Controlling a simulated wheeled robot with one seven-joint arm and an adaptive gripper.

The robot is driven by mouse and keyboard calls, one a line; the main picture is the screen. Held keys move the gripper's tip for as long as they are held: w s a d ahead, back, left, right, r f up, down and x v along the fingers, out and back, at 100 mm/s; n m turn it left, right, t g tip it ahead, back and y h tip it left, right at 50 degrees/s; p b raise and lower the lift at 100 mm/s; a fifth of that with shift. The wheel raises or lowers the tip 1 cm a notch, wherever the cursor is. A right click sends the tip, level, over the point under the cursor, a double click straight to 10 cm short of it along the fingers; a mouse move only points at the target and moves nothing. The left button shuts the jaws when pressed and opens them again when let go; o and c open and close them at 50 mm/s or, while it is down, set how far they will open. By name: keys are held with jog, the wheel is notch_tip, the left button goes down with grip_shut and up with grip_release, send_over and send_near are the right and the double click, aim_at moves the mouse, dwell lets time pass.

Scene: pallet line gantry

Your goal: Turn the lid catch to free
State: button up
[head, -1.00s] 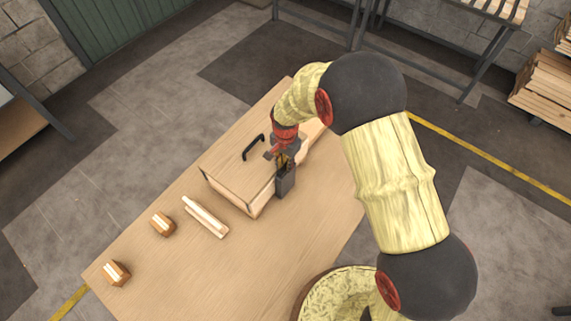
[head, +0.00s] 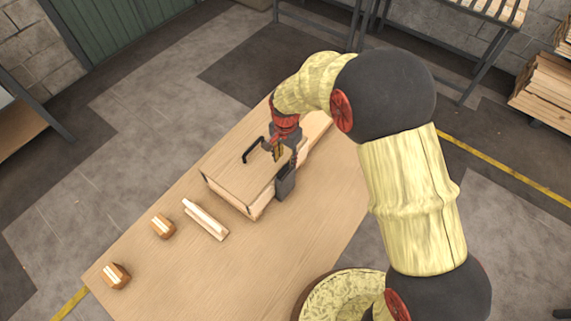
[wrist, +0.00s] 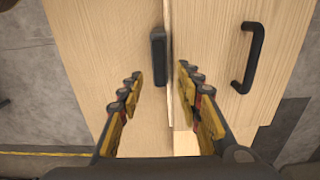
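A wooden box (head: 258,206) with a flat lid (head: 232,177) stands on the wooden table. The lid has a black bar handle (head: 252,150), which also shows at right in the wrist view (wrist: 249,60). The catch, a short dark bar (wrist: 157,57), lies along the lid's edge in the wrist view, parallel to the seam. My gripper (wrist: 160,75) is open, its yellow-padded fingers on either side of the seam, with the catch ahead between them. I see no contact with the catch. In the head view, my gripper (head: 278,153) is over the lid's right side and hides the catch area.
The table's front middle is bare. Stacked wood (head: 545,85) stands at far right.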

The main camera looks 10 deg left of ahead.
aim_at(286, 169)
notch_tip(286, 169, up, 6)
jog(key=shift+f, duration=0.15)
jog(key=shift+s, duration=0.1)
dwell(0.5)
